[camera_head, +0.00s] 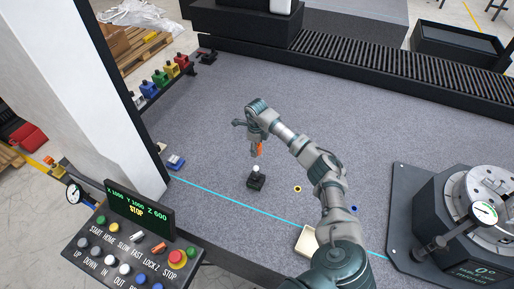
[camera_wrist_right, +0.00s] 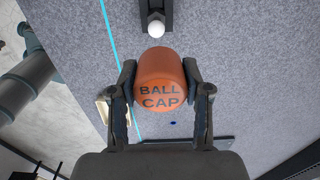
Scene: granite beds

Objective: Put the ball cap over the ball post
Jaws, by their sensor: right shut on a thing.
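The orange ball cap (camera_wrist_right: 160,82), lettered "BALL CAP", is held between the two fingers of my right gripper (camera_wrist_right: 163,85). In the head view the cap (camera_head: 259,149) shows as a small orange patch at my right gripper (camera_head: 255,149), above the granite bed. The ball post is a dark block (camera_head: 256,182) with a white ball (camera_head: 256,170) on top, just below the gripper in the picture. In the right wrist view the white ball (camera_wrist_right: 156,29) is beyond the cap, apart from it and uncovered. My left gripper is not in view.
A shallow cream tray (camera_head: 307,241) lies beside my right arm. A yellow ring (camera_head: 297,188) lies on the granite bed (camera_head: 215,215). A rotary table (camera_head: 470,225) stands at right, a control panel (camera_head: 130,250) at front left. Colored blocks line the left edge.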

